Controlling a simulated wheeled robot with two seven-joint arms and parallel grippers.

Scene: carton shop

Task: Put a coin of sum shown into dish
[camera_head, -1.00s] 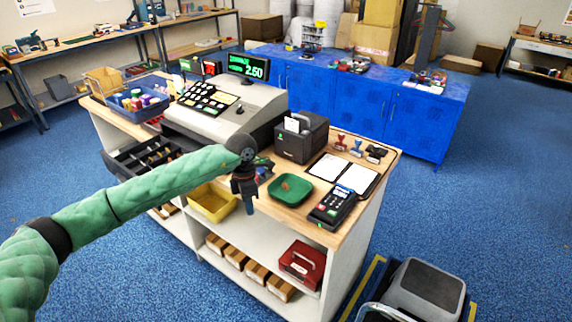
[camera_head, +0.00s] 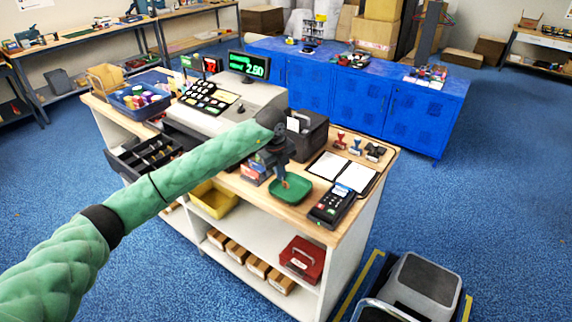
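The green dish (camera_head: 298,194) sits on the wooden counter top, left of the card terminal. My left gripper (camera_head: 284,182) points down over the dish's left part. Its fingers are too small to tell whether they are open or hold a coin. The cash register (camera_head: 209,120) has a display (camera_head: 250,66) reading 2.50 in green. Its black cash drawer (camera_head: 140,160) stands open at the left, with several compartments; single coins cannot be made out. My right gripper is out of view.
A yellow bin (camera_head: 214,201) and a red box (camera_head: 303,259) are below the counter top.

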